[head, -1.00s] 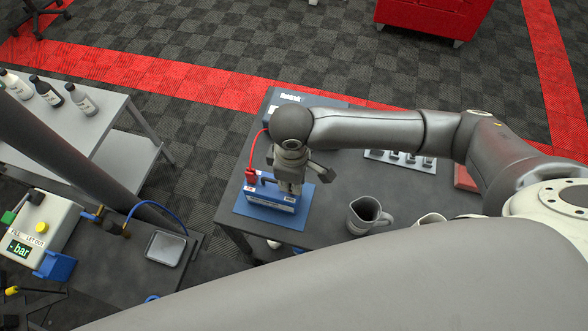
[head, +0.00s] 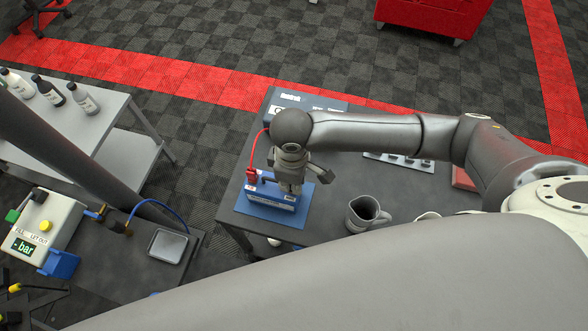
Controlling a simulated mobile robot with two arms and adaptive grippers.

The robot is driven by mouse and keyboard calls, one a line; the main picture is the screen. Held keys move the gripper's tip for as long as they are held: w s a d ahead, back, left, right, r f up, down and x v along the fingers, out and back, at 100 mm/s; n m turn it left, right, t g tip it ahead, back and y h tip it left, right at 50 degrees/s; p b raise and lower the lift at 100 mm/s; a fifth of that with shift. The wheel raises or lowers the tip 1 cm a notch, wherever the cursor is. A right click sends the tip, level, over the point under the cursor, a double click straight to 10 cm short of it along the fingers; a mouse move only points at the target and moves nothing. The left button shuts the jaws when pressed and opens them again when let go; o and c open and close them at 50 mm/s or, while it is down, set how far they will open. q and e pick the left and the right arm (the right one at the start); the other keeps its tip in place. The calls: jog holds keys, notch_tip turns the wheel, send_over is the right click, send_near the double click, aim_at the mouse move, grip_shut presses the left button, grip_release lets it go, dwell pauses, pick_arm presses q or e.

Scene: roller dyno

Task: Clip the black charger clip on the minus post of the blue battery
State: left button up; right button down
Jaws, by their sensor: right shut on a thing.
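The blue battery (head: 268,206) stands upright on a blue mat (head: 262,222) at the left end of the dark table. A red clip (head: 252,175) with a red cable sits at the battery's left end. My right gripper (head: 290,187) points down over the right part of the battery top. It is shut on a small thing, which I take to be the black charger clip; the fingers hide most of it. The minus post is hidden under the gripper, so I cannot tell whether the clip touches it. My left gripper is out of view.
The charger (head: 290,101) stands behind the battery. A grey mug (head: 364,213) stands to the right, near the front edge. A tray with small parts (head: 398,160) lies further back. A side table with bottles (head: 85,98) and a bench with a gauge box (head: 45,228) are left.

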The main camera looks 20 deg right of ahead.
dwell(0.4)
jog(key=c, duration=1.3)
grip_release()
notch_tip(320, 180, up, 12)
jog(key=shift+d+r, duration=0.1)
